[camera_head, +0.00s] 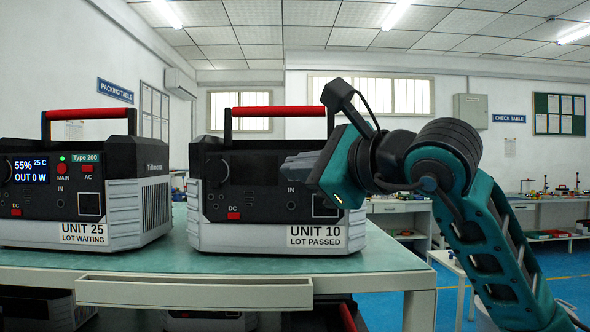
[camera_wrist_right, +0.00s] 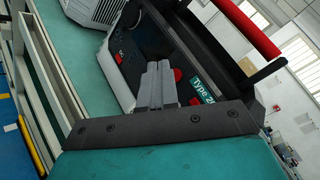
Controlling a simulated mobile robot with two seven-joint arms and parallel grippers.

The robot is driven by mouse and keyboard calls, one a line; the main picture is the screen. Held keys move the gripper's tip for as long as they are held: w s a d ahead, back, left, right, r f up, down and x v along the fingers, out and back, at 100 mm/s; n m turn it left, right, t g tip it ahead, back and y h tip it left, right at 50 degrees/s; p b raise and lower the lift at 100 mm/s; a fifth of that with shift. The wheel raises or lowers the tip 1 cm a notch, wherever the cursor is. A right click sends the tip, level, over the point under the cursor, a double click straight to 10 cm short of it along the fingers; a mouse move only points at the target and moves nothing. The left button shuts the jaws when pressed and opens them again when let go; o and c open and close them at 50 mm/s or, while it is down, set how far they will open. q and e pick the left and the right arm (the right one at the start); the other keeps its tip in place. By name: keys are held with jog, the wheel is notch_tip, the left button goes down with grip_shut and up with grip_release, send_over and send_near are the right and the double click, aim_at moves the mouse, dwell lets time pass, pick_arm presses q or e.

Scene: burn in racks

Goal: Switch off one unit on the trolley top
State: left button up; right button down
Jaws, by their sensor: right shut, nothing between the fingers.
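Two black and light-grey power units stand on the green trolley top. The left one, UNIT 25 (camera_head: 110,215), is labelled LOT WAITING; its screen (camera_head: 30,171) is lit with 55%, 25 C and OUT 0 W, and a green light shows above its red MAIN button (camera_head: 62,169). UNIT 10 (camera_head: 215,238) is labelled LOT PASSED, and its screen looks dark. My right gripper (camera_head: 287,168) is shut and empty at UNIT 10's upper front panel, hiding its MAIN button in the head view. In the right wrist view the shut fingers (camera_wrist_right: 157,82) lie beside a red button (camera_wrist_right: 178,75); contact cannot be told.
The trolley top (camera_head: 390,262) has a bare strip in front of the units and at its right end. A pale label rail (camera_head: 195,292) runs along the front edge. More units sit on the shelf below. Red carry handles (camera_head: 279,111) rise above both units.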

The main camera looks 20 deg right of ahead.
jog(key=s+a, duration=0.2)
jog(key=s, duration=0.3)
jog(key=shift+s+b, duration=0.3)
jog(key=shift+b, duration=0.1)
jog(key=shift+a, duration=0.1)
dwell(0.3)
jog(key=s+a, duration=0.2)
jog(key=s, duration=0.5)
jog(key=shift+s+a, duration=0.25)
jog(key=shift+a, duration=0.15)
dwell(0.5)
